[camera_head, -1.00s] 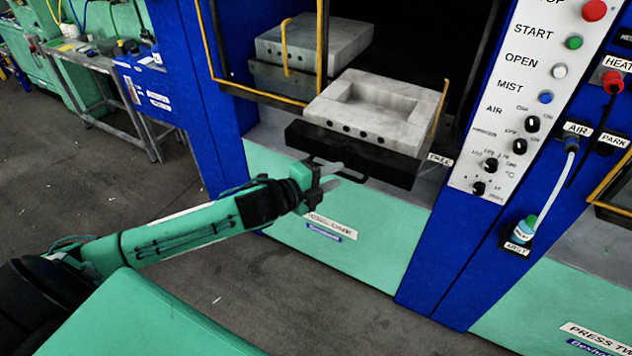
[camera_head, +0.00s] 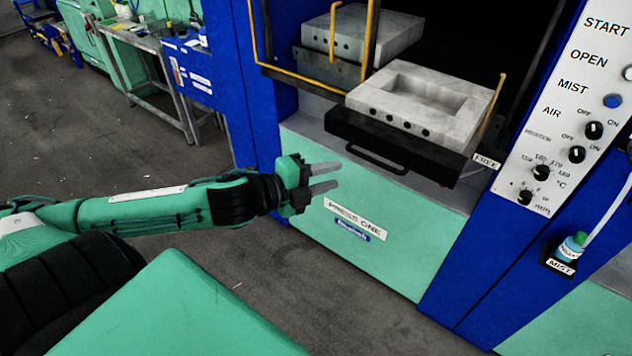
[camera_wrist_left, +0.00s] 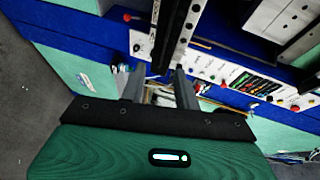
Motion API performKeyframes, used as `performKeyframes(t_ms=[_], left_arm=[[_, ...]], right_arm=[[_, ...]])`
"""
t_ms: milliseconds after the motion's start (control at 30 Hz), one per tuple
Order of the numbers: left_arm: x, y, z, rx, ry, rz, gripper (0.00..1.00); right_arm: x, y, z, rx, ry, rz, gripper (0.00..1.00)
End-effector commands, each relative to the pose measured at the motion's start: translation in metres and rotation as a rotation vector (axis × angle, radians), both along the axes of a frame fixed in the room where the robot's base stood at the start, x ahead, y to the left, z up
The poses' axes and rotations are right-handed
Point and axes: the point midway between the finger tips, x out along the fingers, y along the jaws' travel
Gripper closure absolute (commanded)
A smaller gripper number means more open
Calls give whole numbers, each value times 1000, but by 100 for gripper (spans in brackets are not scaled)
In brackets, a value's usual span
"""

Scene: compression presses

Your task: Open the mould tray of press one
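The mould tray of press one is a black drawer (camera_head: 440,158) with a dark bar handle (camera_head: 376,158) on its front. It is out toward me and carries a pale grey mould block (camera_head: 425,105) with a rectangular cavity. My left gripper (camera_head: 332,178) is open and empty, to the left of and a little below the handle in the picture, apart from it. In the left wrist view its two fingers (camera_wrist_left: 160,88) are spread with nothing held between them. My right gripper is in neither view.
A second grey block (camera_head: 355,38) sits farther back in the press. Yellow guard bars (camera_head: 310,82) frame the opening. The blue post with the control panel (camera_head: 560,130) stands to the right. Grey floor is free at front left; a workbench (camera_head: 150,40) stands far left.

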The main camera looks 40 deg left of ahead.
Motion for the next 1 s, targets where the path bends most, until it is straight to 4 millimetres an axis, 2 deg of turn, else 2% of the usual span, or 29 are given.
performKeyframes(t_ms=[400, 1000], left_arm=[[-19, 9, 2, 1, 4, 2, 68], [-21, 10, 4, 0, 2, 1, 68]], right_arm=[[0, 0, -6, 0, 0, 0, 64], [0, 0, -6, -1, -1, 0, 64]])
